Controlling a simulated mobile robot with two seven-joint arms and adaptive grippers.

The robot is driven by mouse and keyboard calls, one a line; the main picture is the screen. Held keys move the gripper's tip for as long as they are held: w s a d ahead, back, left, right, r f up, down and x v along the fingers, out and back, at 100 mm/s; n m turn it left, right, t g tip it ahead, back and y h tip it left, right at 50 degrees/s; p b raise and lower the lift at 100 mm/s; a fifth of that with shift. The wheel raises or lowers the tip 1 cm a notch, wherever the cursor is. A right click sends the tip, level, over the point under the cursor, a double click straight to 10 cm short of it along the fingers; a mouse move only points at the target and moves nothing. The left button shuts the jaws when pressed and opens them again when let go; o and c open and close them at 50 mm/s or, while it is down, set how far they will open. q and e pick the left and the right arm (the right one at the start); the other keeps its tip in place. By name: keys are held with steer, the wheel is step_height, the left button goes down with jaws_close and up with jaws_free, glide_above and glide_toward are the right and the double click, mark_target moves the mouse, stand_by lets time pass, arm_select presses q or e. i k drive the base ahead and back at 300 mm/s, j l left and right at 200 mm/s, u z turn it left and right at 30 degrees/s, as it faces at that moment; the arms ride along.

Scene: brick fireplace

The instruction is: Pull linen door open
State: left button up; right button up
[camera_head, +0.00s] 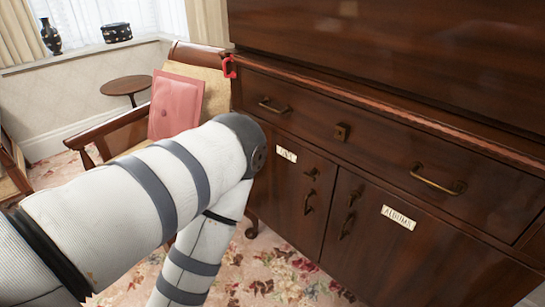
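The dark wooden cabinet has two lower doors side by side, both looking shut. The left door (295,220) carries a small pale label (286,153) whose word is too small to read surely; I take it as the linen door. A dark metal pull handle (308,203) hangs near its right edge, with a smaller fitting (313,173) above. My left arm comes in from the left, bends in front of the cabinet's left end and runs down out of the picture. It hides part of the left door's edge. Neither gripper is in view.
The right door (430,250) is labelled ALBUMS, with its own handle (346,228). A wide drawer (380,140) with brass handles runs above. A red object (229,67) is at the cabinet's corner. A chair with a pink cushion (176,105) stands left. Flowered carpet (270,275) lies below.

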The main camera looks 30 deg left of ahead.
mark_target(299, 207)
steer(key=i+j+u, duration=0.15)
steer(key=u, duration=0.9)
steer(key=j+z, duration=0.35)
steer(key=z, duration=0.15)
steer(key=k+j+z, duration=0.1)
steer(key=j+z, duration=0.2)
steer(key=z, duration=0.15)
steer(key=k+j+z, duration=0.1)
steer(key=j+z, duration=0.2)
steer(key=z, duration=0.2)
